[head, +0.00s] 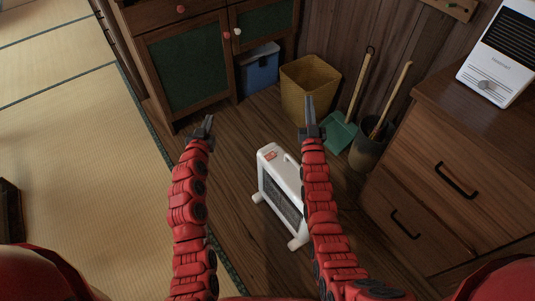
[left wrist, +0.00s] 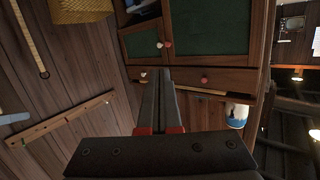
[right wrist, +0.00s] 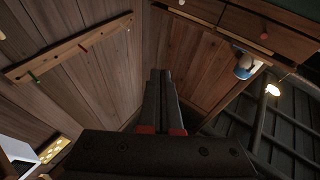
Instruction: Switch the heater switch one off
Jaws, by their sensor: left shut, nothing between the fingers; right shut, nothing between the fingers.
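A white portable heater (head: 268,166) with a dark front grille stands on the wooden floor in the middle of the head view. A small orange-red patch shows near its top end; I cannot make out the single switches. My right arm covers part of the heater. My right gripper (head: 309,103) is shut and empty, above and beyond the heater's top. It also shows in the right wrist view (right wrist: 160,75). My left gripper (head: 208,122) is shut and empty, up and left of the heater. It also shows in the left wrist view (left wrist: 157,75). Neither gripper touches the heater.
A cabinet with green panels (head: 185,65), a blue bin (head: 259,70) and a yellow basket (head: 305,88) stand behind. A green dustpan (head: 340,133) and a dark pot (head: 366,152) stand right. A drawer chest (head: 440,165) bears a white grilled device (head: 500,55).

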